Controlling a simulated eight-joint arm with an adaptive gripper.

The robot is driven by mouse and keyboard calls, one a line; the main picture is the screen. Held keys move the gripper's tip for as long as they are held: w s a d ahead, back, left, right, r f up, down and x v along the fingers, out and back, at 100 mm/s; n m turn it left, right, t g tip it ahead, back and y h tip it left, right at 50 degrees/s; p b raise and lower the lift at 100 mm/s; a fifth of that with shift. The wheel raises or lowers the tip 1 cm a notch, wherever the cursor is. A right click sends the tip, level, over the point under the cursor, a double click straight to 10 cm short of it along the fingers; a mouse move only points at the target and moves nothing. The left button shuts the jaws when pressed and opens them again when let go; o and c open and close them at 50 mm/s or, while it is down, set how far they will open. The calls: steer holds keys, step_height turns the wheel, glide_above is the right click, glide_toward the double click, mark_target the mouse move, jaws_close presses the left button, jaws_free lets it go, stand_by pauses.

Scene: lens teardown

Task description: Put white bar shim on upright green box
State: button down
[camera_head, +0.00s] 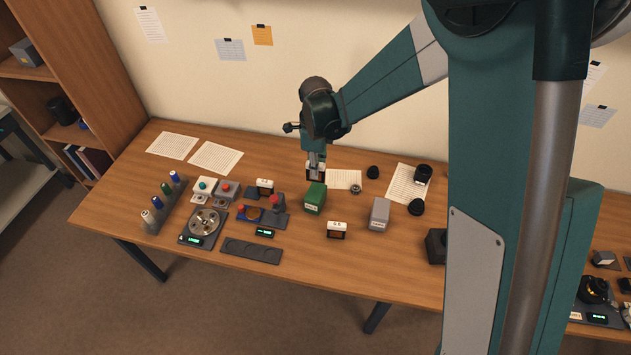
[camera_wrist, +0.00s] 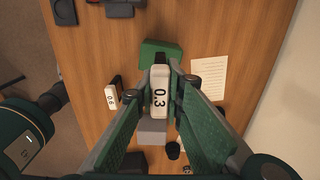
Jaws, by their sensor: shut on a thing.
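My gripper (camera_head: 316,166) is shut on a white bar shim (camera_wrist: 160,88) marked 0.3, which lies between the two fingers in the wrist view. The upright green box (camera_head: 315,200) stands on the table just below the gripper in the head view. In the wrist view the green box (camera_wrist: 158,50) shows beyond the fingertips, partly hidden by the bar and fingers. The bar appears above the box; I cannot tell the exact gap. In the head view the held bar is partly hidden by the gripper.
A grey box (camera_head: 379,214) stands right of the green box. Another white bar (camera_wrist: 110,97), marked 0.6, is nearby, and a similar one (camera_head: 265,186) stands further left. A button station (camera_head: 274,202), scale (camera_head: 205,224) and dark tray (camera_head: 251,250) occupy the left.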

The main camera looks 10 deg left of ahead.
mark_target(315, 181)
steer(key=shift+f, duration=0.9)
steer(key=shift+f, duration=2.1)
steer(key=shift+f, duration=0.15)
steer(key=c, duration=2.4)
jaws_free()
steer(key=shift+r, duration=0.2)
steer(key=shift+r, duration=6)
